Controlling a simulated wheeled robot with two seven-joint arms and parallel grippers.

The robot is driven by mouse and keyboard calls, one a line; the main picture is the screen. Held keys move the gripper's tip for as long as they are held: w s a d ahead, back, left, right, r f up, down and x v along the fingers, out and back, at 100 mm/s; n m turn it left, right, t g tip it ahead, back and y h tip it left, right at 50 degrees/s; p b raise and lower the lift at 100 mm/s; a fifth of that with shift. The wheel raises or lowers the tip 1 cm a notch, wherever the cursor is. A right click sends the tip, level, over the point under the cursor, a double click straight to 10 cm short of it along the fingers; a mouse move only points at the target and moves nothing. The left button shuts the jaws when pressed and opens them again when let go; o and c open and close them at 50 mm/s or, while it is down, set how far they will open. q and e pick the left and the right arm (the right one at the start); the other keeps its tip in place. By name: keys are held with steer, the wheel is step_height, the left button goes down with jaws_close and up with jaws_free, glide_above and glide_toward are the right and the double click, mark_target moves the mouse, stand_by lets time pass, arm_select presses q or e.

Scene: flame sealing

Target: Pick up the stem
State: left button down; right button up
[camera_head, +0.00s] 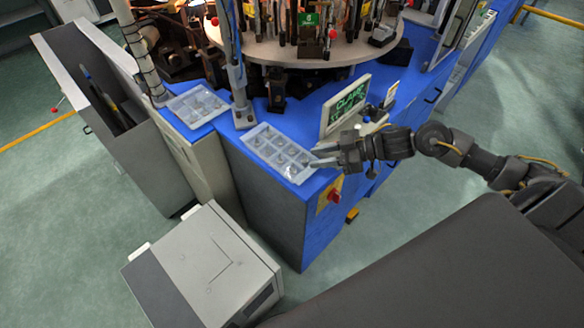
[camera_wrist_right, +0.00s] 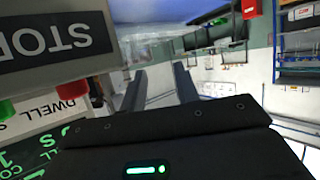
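A clear plastic tray (camera_head: 250,136) with several compartments lies on the blue worktop of the machine. Small glassy pieces sit in it, and one bright piece (camera_head: 292,170) is in its near part; I cannot tell for sure which is the stem. My right gripper (camera_head: 317,157) reaches in from the right, with its fingertips at the tray's right edge. In the right wrist view the two fingers (camera_wrist_right: 160,88) stand apart, and I see nothing held between them. My left gripper is not in view.
A second clear tray (camera_head: 195,106) lies on the worktop to the left. A small green-lettered screen (camera_head: 346,106) stands just behind my right gripper. A red knob (camera_head: 334,195) is on the machine's front. A round turntable (camera_head: 290,50) with upright fixtures is behind. A grey box (camera_head: 205,265) stands in front.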

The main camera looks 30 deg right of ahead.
mark_target(304, 170)
steer(key=shift+a, duration=0.15)
steer(key=shift+w+a+f, duration=0.1)
steer(key=shift+w+a, duration=0.05)
steer(key=shift+a, duration=0.15)
steer(key=x, duration=0.1)
steer(key=p+x, duration=0.1)
steer(key=x, duration=0.1)
steer(key=shift+a+f, duration=0.1)
steer(key=shift+a, duration=0.3)
steer(key=shift+w+a+f, duration=0.2)
steer(key=shift+a+f, duration=0.05)
steer(key=shift+a, duration=0.15)
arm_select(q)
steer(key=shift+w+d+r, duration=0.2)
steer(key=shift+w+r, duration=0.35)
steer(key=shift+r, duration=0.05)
arm_select(e)
jaws_close()
